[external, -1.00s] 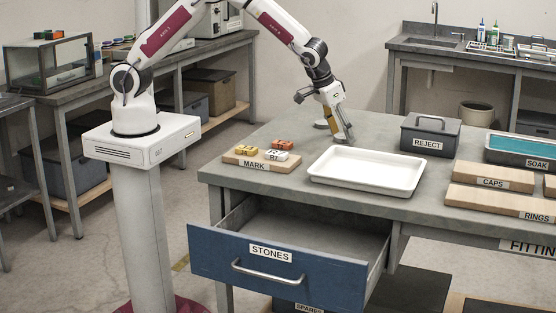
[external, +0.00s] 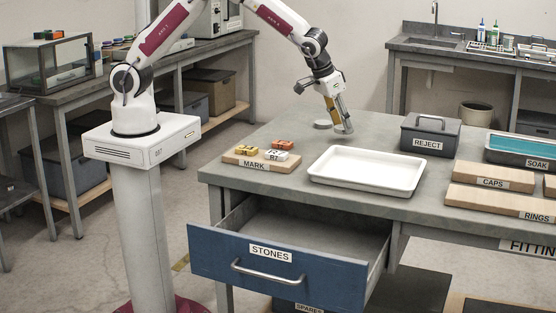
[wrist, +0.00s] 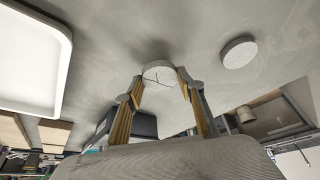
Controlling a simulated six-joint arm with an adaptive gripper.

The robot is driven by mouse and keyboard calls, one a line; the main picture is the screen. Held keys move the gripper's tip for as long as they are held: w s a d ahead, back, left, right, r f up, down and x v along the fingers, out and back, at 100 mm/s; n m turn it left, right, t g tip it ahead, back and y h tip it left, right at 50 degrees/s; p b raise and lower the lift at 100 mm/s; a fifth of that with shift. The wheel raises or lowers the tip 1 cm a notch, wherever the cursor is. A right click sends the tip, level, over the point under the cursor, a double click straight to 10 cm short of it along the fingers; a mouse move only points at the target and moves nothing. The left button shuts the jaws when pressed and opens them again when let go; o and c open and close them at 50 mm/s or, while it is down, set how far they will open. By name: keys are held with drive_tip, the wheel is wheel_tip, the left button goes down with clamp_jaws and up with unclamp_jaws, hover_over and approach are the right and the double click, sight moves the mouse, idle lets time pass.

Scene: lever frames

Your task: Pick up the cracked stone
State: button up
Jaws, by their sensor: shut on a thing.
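The cracked stone (wrist: 158,74) is a pale grey disc with dark crack lines on its face, between my two fingertips in the wrist view. My gripper (wrist: 160,82) is shut on it. In the external view my gripper (external: 340,122) is over the far part of the bench, with the disc (external: 344,130) at its tips. The stone seems slightly above the bench, though the gap is hard to judge. A second round grey stone (wrist: 238,52) lies apart on the bench; it also shows left of my gripper in the external view (external: 322,124).
A white tray (external: 323,179) is nearer the front of the bench. The MARK board (external: 236,160) with small blocks is left, and the REJECT box (external: 430,148) is right. The STONES drawer (external: 215,257) stands open below. Bench around the stones is clear.

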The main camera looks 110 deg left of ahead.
sight(341, 127)
drive_tip(key=shift+r, duration=3.6)
